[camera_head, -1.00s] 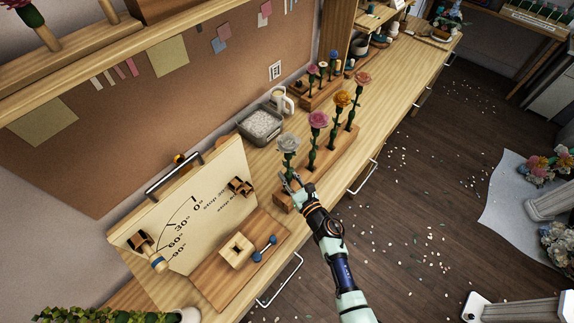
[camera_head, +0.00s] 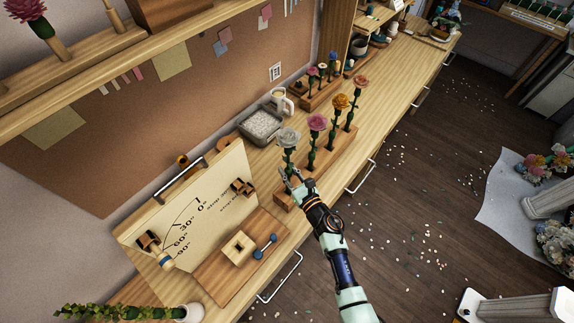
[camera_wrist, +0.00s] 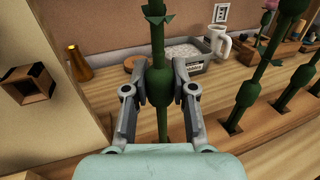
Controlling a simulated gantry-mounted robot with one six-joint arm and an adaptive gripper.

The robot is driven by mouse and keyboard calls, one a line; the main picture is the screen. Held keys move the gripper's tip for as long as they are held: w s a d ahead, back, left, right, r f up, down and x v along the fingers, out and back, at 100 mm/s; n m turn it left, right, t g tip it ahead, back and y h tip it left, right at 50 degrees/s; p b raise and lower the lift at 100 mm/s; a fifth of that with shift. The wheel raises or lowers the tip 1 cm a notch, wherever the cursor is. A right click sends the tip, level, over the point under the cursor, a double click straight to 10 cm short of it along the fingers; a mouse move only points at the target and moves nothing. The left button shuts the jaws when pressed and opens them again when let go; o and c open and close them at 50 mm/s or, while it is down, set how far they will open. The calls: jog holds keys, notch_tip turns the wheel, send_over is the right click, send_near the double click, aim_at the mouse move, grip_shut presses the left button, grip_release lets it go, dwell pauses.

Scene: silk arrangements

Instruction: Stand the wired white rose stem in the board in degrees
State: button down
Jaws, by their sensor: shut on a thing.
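The white rose (camera_head: 289,137) stands upright at the near end of the wooden rack (camera_head: 329,165). My gripper (camera_head: 291,176) is shut on its green stem. In the wrist view the stem (camera_wrist: 160,95) runs between my two fingers (camera_wrist: 159,80), which close around its thick bulge. The stem's lower end is hidden by my gripper, so I cannot tell whether it is still in its hole. The angle board (camera_head: 222,204) stands to the left, marked 0, 30, 60 and 90 degrees. A wooden block with a square hole (camera_head: 240,249) sits on its base (camera_head: 213,277).
A grey tray (camera_head: 261,125) and a mug (camera_head: 282,101) are behind. A blue dumbbell-shaped piece (camera_head: 265,246) lies beside the block.

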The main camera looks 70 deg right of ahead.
aim_at(288, 167)
jog(key=shift+r+p, duration=1.1)
jog(key=shift+r, duration=0.4)
jog(key=shift+r+p, duration=0.9)
jog(key=shift+r, duration=0.1)
